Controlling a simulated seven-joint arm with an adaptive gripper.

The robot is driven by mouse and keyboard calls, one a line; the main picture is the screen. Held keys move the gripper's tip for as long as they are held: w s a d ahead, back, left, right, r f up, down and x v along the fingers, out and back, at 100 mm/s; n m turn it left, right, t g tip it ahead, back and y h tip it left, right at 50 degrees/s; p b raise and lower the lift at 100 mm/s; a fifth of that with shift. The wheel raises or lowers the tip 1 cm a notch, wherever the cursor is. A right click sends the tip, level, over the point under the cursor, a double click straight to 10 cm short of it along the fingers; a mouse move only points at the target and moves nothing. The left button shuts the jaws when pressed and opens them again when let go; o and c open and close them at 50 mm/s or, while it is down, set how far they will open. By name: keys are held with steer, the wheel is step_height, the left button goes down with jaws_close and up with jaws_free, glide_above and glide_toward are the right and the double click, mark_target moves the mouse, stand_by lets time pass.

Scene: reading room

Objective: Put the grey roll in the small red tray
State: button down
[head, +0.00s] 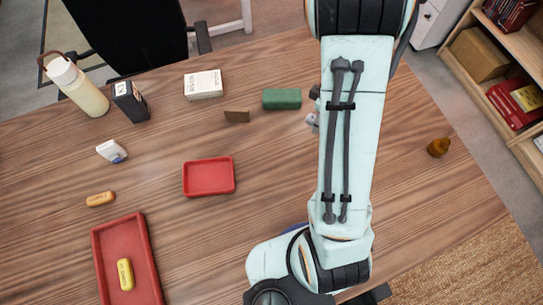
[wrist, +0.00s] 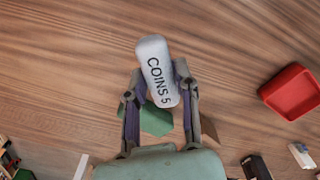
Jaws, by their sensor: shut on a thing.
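The grey roll (wrist: 154,60), a light grey cylinder marked "COINS 5", is between the fingers of my gripper (wrist: 160,80) in the wrist view. My gripper is shut on it, with the wooden table behind. The small red tray (head: 209,190) is empty on the table, left of my arm in the head view. It also shows in the wrist view (wrist: 292,92), to the right of my gripper and apart from it. In the head view my arm hides most of the gripper and the roll; I cannot tell the roll's exact height.
A longer red tray (head: 103,253) holds a yellow roll (head: 125,274). An orange roll (head: 100,199), a white-blue eraser (head: 111,151), a green block (head: 282,99), a brown block (head: 237,115), a white box (head: 203,84), a dark box (head: 130,101) and a bottle (head: 78,86) stand around.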

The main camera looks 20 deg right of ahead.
steer(key=w+a+n, duration=0.2)
steer(key=a+n, duration=0.1)
steer(key=a, duration=0.5)
steer(key=w+a+n, duration=0.2)
steer(key=a+n, duration=0.1)
steer(key=a, duration=0.5)
steer(key=n, duration=0.4)
glide_above(210, 178)
steer(key=shift+n, duration=0.4)
step_height(210, 178, down, 8)
steer(key=shift+f, duration=0.25)
steer(key=c, duration=0.8)
jaws_free()
steer(key=shift+f, duration=0.15)
steer(key=shift+c, duration=0.2)
